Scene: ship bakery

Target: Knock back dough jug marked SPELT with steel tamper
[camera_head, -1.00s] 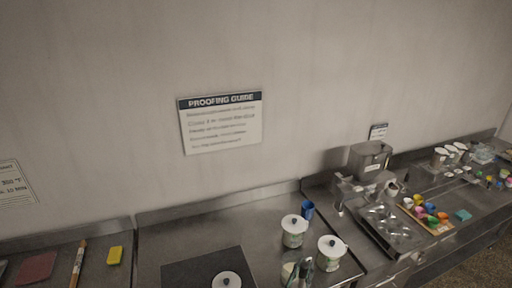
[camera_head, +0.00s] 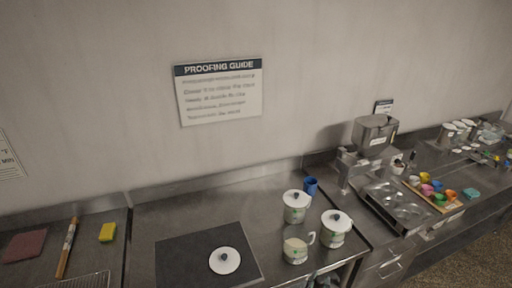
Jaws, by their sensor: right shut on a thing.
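An open cream-coloured jug (camera_head: 295,252) with a handle on its right stands upright on the steel counter, with pale contents at its mouth. Two similar jugs with white lids, one behind it (camera_head: 296,212) and one to its right (camera_head: 336,234), stand close by. Their markings are too small to read, so I cannot tell which is SPELT. A loose white lid (camera_head: 224,261) with a dark knob lies on the dark mat. My right gripper (camera_head: 325,281) shows only partly at the bottom edge, right of and nearer than the open jug. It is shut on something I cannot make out. No steel tamper is clearly visible.
The dark mat (camera_head: 180,260) lies left of the jugs. A blue cup (camera_head: 310,186) stands behind them. A brush (camera_head: 67,247), yellow sponge (camera_head: 107,232) and wire rack (camera_head: 85,281) are at left. A grey machine (camera_head: 373,135) stands at right. The counter behind the mat is clear.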

